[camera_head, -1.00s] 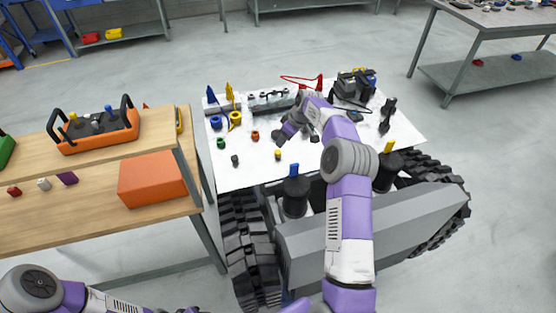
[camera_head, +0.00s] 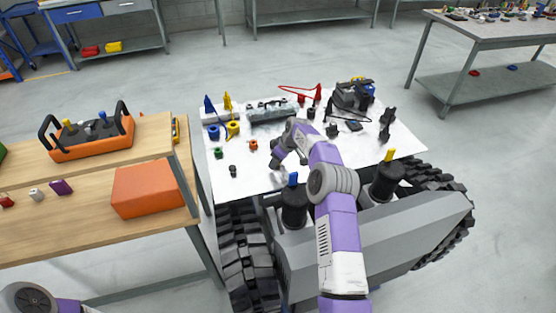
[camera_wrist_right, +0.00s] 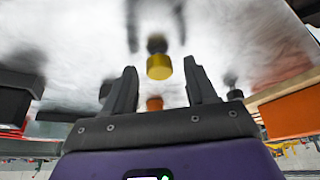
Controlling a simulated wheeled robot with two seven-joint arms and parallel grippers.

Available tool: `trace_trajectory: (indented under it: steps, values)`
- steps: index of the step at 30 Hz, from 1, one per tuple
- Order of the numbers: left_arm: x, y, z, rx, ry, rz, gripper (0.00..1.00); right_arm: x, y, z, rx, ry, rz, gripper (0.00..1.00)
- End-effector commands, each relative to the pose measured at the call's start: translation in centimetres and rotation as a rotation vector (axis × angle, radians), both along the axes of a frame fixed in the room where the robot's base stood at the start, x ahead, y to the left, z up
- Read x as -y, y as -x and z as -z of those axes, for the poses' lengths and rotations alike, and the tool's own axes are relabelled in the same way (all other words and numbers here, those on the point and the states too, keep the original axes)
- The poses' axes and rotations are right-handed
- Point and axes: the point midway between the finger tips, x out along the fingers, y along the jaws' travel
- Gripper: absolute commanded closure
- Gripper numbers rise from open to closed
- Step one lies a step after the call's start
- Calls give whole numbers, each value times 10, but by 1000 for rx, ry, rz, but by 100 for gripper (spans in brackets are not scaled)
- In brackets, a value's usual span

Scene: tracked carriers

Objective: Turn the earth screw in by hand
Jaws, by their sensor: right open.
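A small dark knob with a yellow head (camera_wrist_right: 159,66) shows in the right wrist view, between and just beyond the fingertips of my right gripper (camera_wrist_right: 161,68). The fingers are apart and do not touch it. In the head view my right gripper (camera_head: 280,160) is low over the front of the white top (camera_head: 262,178) and hides that knob. Small fittings with orange (camera_head: 253,145), green (camera_head: 218,153) and black (camera_head: 233,170) heads stand nearby. I cannot tell which piece is the earth screw. My left gripper is out of view; only part of that arm shows at lower left.
A grey connector block (camera_head: 272,111), blue and yellow rings (camera_head: 233,129), a red lead (camera_head: 300,91) and a black device (camera_head: 351,97) stand at the back. Two black posts (camera_head: 294,208) rise in front. A wooden bench with an orange box (camera_head: 147,190) is at left.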

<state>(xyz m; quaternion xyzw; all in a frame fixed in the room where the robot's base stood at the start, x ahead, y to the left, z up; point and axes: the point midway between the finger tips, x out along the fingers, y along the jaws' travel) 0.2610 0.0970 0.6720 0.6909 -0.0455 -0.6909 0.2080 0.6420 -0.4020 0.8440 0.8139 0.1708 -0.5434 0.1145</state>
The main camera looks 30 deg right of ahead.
Motion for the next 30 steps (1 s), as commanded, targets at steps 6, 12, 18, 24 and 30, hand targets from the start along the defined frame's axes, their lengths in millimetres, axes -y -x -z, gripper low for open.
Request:
trace_trajectory:
  steps: [6,12,18,24,30]
  values:
    - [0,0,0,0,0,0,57,0,0,0,0,0,0,62]
    - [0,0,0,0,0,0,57,0,0,0,0,-1,0,93]
    - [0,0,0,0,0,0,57,0,0,0,-1,-1,5,100]
    - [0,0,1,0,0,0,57,-1,0,-1,-1,1,56,100]
    - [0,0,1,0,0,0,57,-2,1,-1,-2,1,182,100]
